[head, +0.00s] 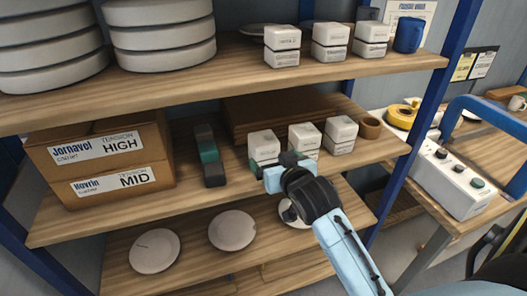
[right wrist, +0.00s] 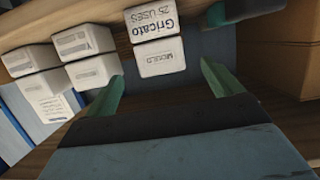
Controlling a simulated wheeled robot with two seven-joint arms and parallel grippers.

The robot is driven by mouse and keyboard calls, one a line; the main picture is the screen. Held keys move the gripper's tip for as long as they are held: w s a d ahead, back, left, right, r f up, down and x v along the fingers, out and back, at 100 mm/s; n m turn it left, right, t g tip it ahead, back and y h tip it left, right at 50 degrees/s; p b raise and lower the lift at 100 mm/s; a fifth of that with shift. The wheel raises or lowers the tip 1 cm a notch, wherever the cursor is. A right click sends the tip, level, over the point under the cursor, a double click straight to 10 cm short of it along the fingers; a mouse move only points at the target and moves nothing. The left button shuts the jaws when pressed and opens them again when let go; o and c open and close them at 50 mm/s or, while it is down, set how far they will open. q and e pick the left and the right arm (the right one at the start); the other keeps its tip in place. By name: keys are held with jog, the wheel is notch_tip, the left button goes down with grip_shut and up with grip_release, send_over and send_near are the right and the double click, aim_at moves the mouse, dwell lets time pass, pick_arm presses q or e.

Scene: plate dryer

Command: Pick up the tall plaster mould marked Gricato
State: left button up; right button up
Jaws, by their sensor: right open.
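The tall white mould marked Gricato (right wrist: 158,45) shows upside down at the top middle of the right wrist view, with "25 uses" and "mould" on its faces. In the head view it appears to be the leftmost white mould (head: 263,141) on the middle shelf; its print is too small to read there. My right gripper (head: 272,172) is open in front of that mould, hiding its lower part. In the right wrist view the green fingers of the gripper (right wrist: 162,78) are spread, with the mould ahead between them and nothing held. My left gripper is not in view.
Two similar white moulds (head: 304,138) (head: 340,134) stand right of it. The upper shelf (head: 235,62) hangs above; round plates (head: 232,230) lie on the lower shelf.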

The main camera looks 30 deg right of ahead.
aim_at(268, 152)
jog(key=x, duration=0.4)
jog(key=shift+w, duration=0.15)
jog(key=shift+r+p+x, duration=0.15)
jog(key=shift+p+x, duration=0.1)
jog(key=shift+x, duration=1.05)
jog(key=shift+r+p+x, duration=0.2)
jog(key=shift+x, duration=1.15)
jog(key=shift+w, duration=0.1)
jog(key=c, duration=1.4)
jog(key=shift+r, duration=0.15)
jog(key=shift+c, duration=0.2)
